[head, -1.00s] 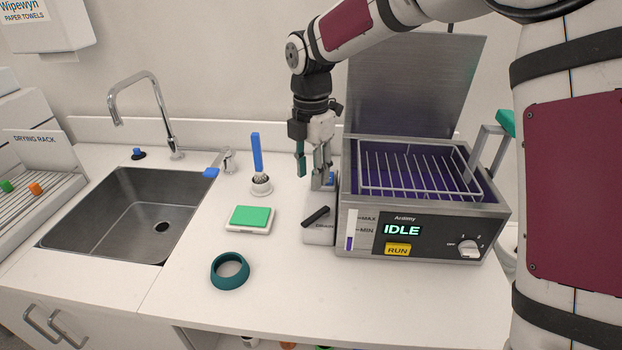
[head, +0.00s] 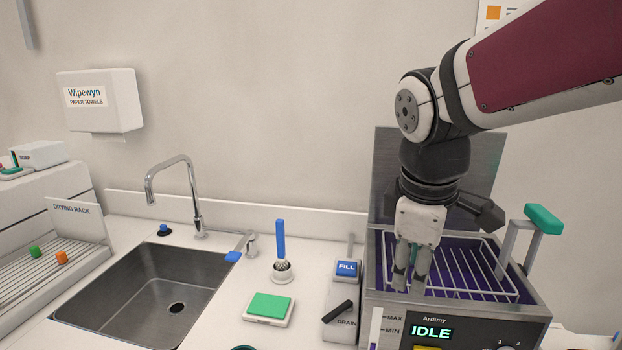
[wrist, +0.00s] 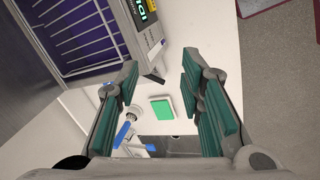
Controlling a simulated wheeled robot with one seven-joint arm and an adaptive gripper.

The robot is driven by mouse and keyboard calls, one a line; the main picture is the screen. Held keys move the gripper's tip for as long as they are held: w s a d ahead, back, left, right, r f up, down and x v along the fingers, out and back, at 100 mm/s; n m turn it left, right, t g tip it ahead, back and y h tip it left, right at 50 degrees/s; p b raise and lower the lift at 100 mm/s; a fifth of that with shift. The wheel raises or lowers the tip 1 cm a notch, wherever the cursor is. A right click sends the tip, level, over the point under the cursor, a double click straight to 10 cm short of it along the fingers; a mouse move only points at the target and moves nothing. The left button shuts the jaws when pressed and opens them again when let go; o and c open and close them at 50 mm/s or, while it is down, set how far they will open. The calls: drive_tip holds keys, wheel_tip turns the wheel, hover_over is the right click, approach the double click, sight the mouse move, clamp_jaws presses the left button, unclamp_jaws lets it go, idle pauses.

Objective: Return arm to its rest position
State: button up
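My gripper (head: 411,280) hangs pointing down in the head view, in front of the open bath labelled Ardimy (head: 450,310) and its wire rack (head: 465,268). In the wrist view the teal-padded fingers of my gripper (wrist: 160,95) stand well apart with nothing between them. The counter and a green pad (wrist: 161,108) show far below, through the gap. My arm reaches in from the upper right of the head view.
The bath's lid stands raised, with a green-topped handle (head: 543,218) at its right. A fill-and-drain unit (head: 347,290), a brush in a holder (head: 281,262), the green pad (head: 269,306) and a sink (head: 150,290) lie to the left. Open air lies above the counter.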

drive_tip(key=s+d+m+t+y, duration=0.1)
drive_tip(key=s+d+m, duration=0.3)
drive_tip(key=s+m, duration=0.8)
drive_tip(key=shift+s+d+f+t, duration=0.15)
drive_tip(key=shift+s+d+t, duration=0.05)
drive_tip(key=shift+s+t, duration=0.6)
